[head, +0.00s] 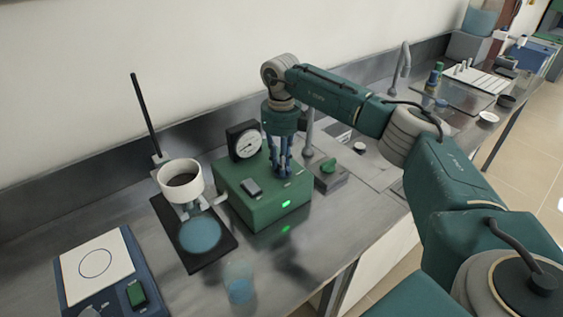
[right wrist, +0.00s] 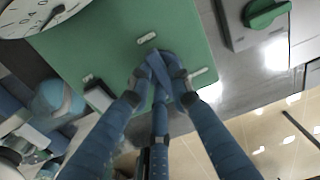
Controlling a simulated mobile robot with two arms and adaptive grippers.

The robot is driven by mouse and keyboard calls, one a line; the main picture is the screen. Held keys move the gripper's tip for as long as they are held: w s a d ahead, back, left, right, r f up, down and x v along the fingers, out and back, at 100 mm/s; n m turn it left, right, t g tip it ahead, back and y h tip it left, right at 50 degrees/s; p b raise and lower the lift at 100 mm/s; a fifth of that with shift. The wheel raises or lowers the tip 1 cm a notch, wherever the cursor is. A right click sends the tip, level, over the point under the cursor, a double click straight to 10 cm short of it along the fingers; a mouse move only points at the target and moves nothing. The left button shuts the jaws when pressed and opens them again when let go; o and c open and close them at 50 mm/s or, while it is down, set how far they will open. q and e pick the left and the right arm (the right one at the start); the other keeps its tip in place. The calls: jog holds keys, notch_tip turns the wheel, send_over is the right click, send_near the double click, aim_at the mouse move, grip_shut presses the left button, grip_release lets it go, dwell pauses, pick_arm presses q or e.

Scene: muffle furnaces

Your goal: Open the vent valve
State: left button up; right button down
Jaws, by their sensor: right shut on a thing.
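A green box-shaped unit (head: 262,204) stands on the metal bench, with a dial gauge (head: 245,141) at its back left, a dark switch (head: 251,188) on top and a lit green lamp (head: 285,204) on its front. My right gripper (head: 284,171) points down onto the unit's top, right of the switch. In the right wrist view its blue fingers (right wrist: 160,68) are shut together on a small blue part, which I take as the vent valve handle (right wrist: 159,67). The fingers hide most of it, so its turn position cannot be told. My left gripper is out of view.
A white funnel (head: 181,180) on a stand is left of the unit. A clear beaker with blue liquid (head: 239,288) stands in front. A grey box with a green knob (head: 328,166) is close on the right. A balance (head: 96,264) is at front left.

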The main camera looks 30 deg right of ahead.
jog(key=shift+w+r, duration=0.15)
jog(key=shift+r, duration=0.05)
dwell(0.3)
jog(key=c, duration=1.6)
grip_release()
jog(key=shift+o, duration=0.2)
jog(key=shift+f, duration=0.1)
notch_tip(320, 180, up, 12)
